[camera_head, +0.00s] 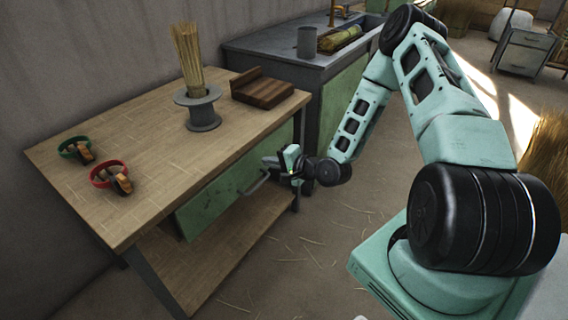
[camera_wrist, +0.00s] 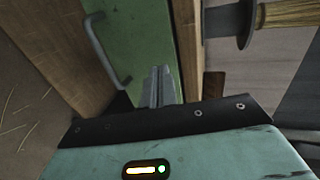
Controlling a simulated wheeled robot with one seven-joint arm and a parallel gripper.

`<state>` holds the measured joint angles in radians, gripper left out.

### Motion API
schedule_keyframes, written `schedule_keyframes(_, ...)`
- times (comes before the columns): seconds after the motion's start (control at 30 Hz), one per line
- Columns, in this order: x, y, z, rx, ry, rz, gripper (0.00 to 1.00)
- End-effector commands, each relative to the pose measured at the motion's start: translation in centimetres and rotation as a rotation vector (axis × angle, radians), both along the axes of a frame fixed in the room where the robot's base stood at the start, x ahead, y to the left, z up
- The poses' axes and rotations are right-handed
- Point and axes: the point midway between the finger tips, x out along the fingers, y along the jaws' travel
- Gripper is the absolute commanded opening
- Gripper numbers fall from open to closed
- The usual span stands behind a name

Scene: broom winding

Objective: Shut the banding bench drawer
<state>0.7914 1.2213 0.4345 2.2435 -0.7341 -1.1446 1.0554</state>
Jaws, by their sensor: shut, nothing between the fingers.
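The banding bench (camera_head: 150,125) has a pale wooden top and stands at the left in the head view. Its drawer (camera_head: 215,195) has a worn green front with a grey bar handle (camera_head: 254,184), below the top's front edge. The green front (camera_wrist: 140,35) and the handle (camera_wrist: 103,52) also show in the wrist view. The front looks close to the top's edge; I cannot tell whether any gap is left. My gripper (camera_head: 270,161) is shut and empty at the right part of the front. Its fingertips (camera_wrist: 160,70) point at the green face; contact is unclear.
On the bench top are a broom head in a grey spool stand (camera_head: 202,110), a dark wooden block (camera_head: 262,90), and a green band (camera_head: 75,148) and a red band (camera_head: 110,174) with small wooden pieces. A sink counter (camera_head: 290,60) stands behind. Straw litters the open floor (camera_head: 300,250).

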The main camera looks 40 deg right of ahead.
Motion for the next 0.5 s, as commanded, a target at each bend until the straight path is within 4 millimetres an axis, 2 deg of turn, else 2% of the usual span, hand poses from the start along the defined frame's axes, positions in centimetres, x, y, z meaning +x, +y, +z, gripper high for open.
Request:
schedule_keyframes(0.2, 3.2, 1.2, -0.2, -0.001, -0.002, 0.002, 0.00)
schedule_keyframes(0.5, 4.5, 1.7, -0.2, 0.001, 0.000, 0.000, 0.00)
